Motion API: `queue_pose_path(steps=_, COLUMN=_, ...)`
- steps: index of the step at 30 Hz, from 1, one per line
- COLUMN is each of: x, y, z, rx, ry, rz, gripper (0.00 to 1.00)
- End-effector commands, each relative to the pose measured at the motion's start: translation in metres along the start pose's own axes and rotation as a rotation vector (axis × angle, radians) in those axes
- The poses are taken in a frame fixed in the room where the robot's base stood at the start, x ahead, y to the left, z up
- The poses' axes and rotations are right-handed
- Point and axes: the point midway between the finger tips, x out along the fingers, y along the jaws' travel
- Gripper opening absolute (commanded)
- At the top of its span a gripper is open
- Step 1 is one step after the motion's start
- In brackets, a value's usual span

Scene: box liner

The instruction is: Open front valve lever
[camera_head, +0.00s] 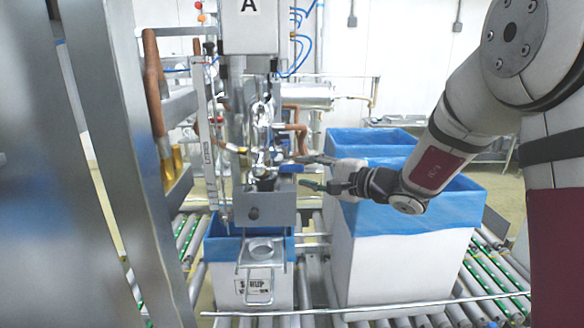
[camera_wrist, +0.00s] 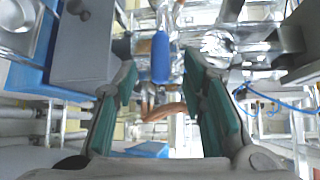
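The valve lever has a blue grip (camera_wrist: 160,57), which shows in the wrist view between and ahead of my two green-padded fingers. In the head view, the blue grip (camera_head: 291,168) is a small patch on the metal valve body, just left of my fingertips. My gripper (camera_head: 306,173) reaches in from the right. It is open and empty, with its fingers spread to either side of the grip in the wrist view (camera_wrist: 160,72). I cannot tell whether the grip lies fully between the fingertips or just beyond them.
A small blue-lined box (camera_head: 266,288) stands under the valve nozzle on the roller conveyor. A larger blue-lined box (camera_head: 390,265) stands below my arm. A grey metal block (camera_wrist: 85,45) is close to the left finger. Copper pipes (camera_head: 153,95) and a steel frame rise at left.

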Motion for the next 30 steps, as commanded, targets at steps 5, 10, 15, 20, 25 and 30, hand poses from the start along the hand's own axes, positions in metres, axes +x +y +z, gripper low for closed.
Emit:
queue_pose_path(steps=5, x=0.032, y=0.0, z=0.002, rx=0.001, ry=-0.003, rz=0.0, gripper=0.38)
queue_pose_path(steps=10, x=0.05, y=0.0, z=0.001, rx=0.001, ry=-0.001, rz=0.0, gripper=0.38)
queue_pose_path(steps=15, x=0.056, y=0.0, z=0.001, rx=0.001, ry=-0.001, rz=0.0, gripper=0.38)
queue_pose_path(steps=20, x=0.057, y=0.0, z=0.001, rx=0.001, ry=-0.001, rz=0.0, gripper=0.38)
queue_pose_path(steps=25, x=0.057, y=0.0, z=0.0, rx=0.001, ry=-0.001, rz=0.0, gripper=0.18)
queue_pose_path(steps=30, x=0.056, y=0.0, z=0.0, rx=0.001, ry=-0.001, rz=0.0, gripper=0.0)
